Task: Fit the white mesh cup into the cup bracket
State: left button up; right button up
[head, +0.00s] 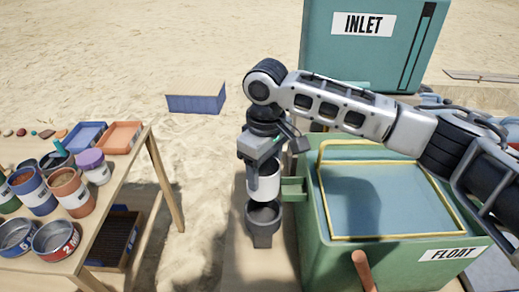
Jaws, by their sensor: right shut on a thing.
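The white mesh cup (263,182) hangs upright below my right gripper (264,158), which is shut on it near its top. The mesh itself is too small to make out. The cup bracket (293,188) appears to be the green arm on the left side of the green float tank (330,225), level with the cup. The cup is beside or in front of the bracket's end; I cannot tell whether they touch. A dark grey cup-shaped holder (263,215) stands directly below the cup. My left gripper is not in view.
A wooden table (120,180) at left holds several paint-like cans, a blue tray (85,136) and an orange tray (121,137). The teal inlet box (350,62) stands at the back.

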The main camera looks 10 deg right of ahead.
aim_at(265, 187)
jog(key=shift+w, duration=0.15)
jog(key=shift+s+r, duration=0.1)
jog(key=shift+s, duration=0.15)
jog(key=shift+r+p, duration=0.2)
jog(key=shift+p, duration=0.55)
jog(key=shift+f, duration=0.2)
notch_tip(265, 187, down, 3)
jog(key=shift+r, duration=0.1)
jog(key=shift+f+b, duration=0.5)
jog(key=shift+f, duration=0.8)
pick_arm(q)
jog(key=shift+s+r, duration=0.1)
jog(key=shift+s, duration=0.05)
pick_arm(e)
jog(key=shift+f, duration=0.25)
pick_arm(q)
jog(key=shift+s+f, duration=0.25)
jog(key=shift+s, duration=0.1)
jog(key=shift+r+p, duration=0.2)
jog(key=shift+p, duration=0.1)
pick_arm(e)
jog(key=shift+r, duration=0.1)
